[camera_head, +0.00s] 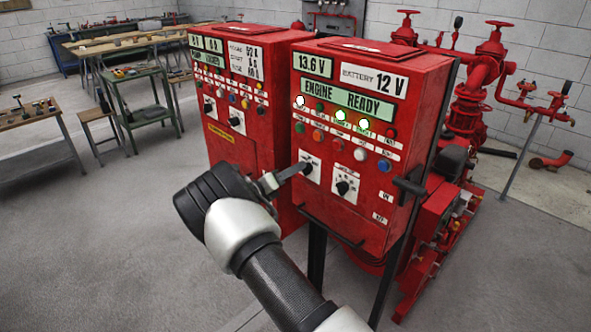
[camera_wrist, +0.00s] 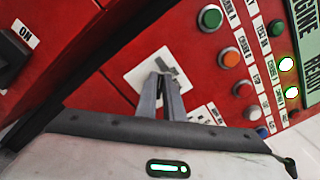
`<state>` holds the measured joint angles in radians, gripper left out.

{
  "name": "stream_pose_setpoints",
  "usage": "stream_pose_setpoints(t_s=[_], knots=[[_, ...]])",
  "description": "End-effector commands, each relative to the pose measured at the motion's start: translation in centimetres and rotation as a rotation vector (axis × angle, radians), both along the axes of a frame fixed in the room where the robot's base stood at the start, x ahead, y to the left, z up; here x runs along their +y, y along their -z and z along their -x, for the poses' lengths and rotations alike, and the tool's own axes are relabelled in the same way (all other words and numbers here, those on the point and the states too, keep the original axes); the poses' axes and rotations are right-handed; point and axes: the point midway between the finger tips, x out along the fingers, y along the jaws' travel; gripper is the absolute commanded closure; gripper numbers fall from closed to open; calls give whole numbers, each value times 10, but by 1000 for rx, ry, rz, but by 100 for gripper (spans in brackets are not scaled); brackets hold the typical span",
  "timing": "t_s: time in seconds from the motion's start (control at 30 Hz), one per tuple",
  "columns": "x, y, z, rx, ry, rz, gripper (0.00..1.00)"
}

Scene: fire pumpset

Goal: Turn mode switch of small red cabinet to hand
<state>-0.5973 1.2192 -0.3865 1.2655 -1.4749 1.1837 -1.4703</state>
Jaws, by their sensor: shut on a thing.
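The small red cabinet (camera_head: 375,105) with the "ENGINE READY" display stands in the middle of the head view. Its left rotary switch sits on a white plate (camera_head: 312,178) below the rows of lamps and buttons. The plate (camera_wrist: 140,78) also shows in the wrist view. My gripper (camera_head: 303,169) reaches this switch from the left, and its fingers are shut on the switch knob. In the wrist view the fingertips (camera_wrist: 163,74) meet over the plate and hide most of the knob. The knob's pointing direction and the plate's lettering cannot be read.
A second black rotary switch (camera_head: 343,187) sits just right of the gripped one. Another red cabinet (camera_head: 238,90) stands close on the left. A black handle (camera_head: 409,186) is on the right side. Red pipework (camera_head: 478,90) stands behind at right. Workbenches are at far left.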

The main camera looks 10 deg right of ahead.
Motion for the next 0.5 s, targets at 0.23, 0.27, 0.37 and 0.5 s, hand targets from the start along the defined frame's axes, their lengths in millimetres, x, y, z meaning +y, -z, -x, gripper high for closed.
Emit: stream_pose_setpoints(t_s=[0.23, 0.27, 0.37, 0.5], knots=[[0, 0, 0, 1, -2, 2, 91], [0, 0, 0, 2, -1, 1, 86], [0, 0, 0, 1, -1, 1, 73], [0, 0, 0, 0, -1, 1, 73]])
